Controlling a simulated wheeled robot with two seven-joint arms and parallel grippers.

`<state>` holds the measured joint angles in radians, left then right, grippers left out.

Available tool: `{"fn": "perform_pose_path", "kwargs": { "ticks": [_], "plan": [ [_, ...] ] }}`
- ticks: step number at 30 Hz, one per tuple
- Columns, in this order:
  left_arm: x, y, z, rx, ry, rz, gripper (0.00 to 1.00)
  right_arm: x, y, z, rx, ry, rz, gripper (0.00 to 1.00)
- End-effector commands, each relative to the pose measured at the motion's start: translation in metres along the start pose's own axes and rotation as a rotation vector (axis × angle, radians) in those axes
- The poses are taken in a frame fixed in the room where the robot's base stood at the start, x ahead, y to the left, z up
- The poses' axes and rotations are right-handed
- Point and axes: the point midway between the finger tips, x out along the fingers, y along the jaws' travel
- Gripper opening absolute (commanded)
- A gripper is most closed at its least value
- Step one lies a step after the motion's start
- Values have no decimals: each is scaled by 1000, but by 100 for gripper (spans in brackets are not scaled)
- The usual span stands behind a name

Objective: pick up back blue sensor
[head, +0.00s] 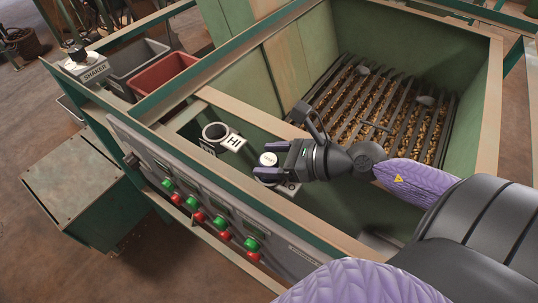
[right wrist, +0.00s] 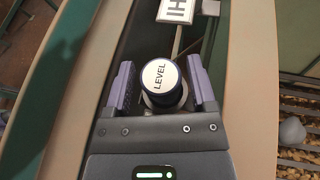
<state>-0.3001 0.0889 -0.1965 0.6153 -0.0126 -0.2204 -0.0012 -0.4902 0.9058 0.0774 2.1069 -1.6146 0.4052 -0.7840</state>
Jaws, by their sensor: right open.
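The blue sensor (right wrist: 160,82) is a short upright cylinder with a dark blue rim and a white top marked LEVEL. In the head view its white top (head: 268,159) shows at the inner edge of the hopper's front frame. My right gripper (head: 267,162) is open, with one purple finger on each side of the sensor. In the right wrist view, the right gripper (right wrist: 162,84) straddles the sensor, with a narrow gap visible at the right finger. The sensor's lower part is hidden. My left gripper is out of view.
A white HI tag (head: 233,142) sits beside an empty-looking ring holder (head: 215,133). A SHAKER unit (head: 84,64), a grey bin (head: 133,58) and a red bin (head: 163,76) stand upper left. A button panel (head: 205,205) runs along the front. Bars cover the nuts (head: 372,112) in the hopper.

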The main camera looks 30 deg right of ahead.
Motion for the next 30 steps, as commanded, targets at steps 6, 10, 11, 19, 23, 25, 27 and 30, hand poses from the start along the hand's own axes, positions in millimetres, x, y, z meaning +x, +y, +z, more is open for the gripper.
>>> {"fn": "perform_pose_path", "kwargs": {
  "ticks": [6, 10, 11, 19, 23, 25, 27, 30],
  "plan": [
    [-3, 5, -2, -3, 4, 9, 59, 26, 0, 1, 1, -2, 0, 72],
    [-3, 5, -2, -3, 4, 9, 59, 27, 0, 0, 2, 0, 1, 72],
    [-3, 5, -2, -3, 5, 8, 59, 27, 0, 0, 2, 0, 1, 72],
    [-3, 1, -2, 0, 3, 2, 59, 26, 0, 0, 2, 0, 1, 25],
    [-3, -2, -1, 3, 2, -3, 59, 26, 0, 0, 2, 0, 1, 0],
    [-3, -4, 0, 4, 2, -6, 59, 26, 0, 0, 1, 0, 1, 0],
    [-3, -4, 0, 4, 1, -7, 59, 26, 0, 0, 1, 0, 1, 0],
    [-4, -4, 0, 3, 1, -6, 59, 26, 0, 1, 1, 0, 1, 0]
  ]
}}
